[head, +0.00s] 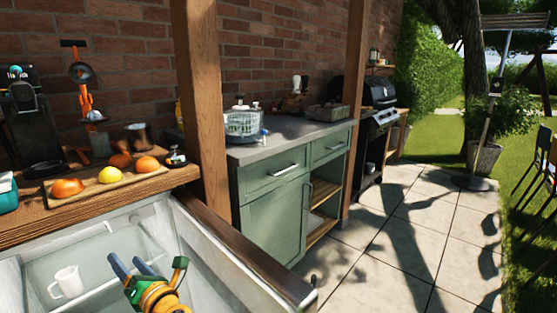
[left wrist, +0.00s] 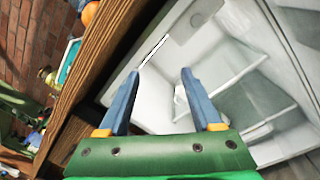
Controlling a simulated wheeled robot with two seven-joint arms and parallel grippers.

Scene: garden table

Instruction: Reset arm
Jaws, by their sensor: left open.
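My left gripper (head: 124,259) is open and empty. It is in front of an open white-lined fridge compartment (head: 190,235), low in the head view. In the left wrist view its two blue-grey fingers (left wrist: 160,72) stand apart with nothing between them, pointing at the white interior. A white mug (head: 67,283) stands inside the compartment, to the left of the gripper and apart from it in the head view. My right gripper is not in view.
A wooden counter (head: 25,229) above the compartment holds a board (head: 128,182) with several fruits. A wooden post (head: 200,90) rises beside it. A green cabinet (head: 272,212) stands beyond, with a grill (head: 378,115) farther back. The paved floor (head: 400,230) at the right is largely clear.

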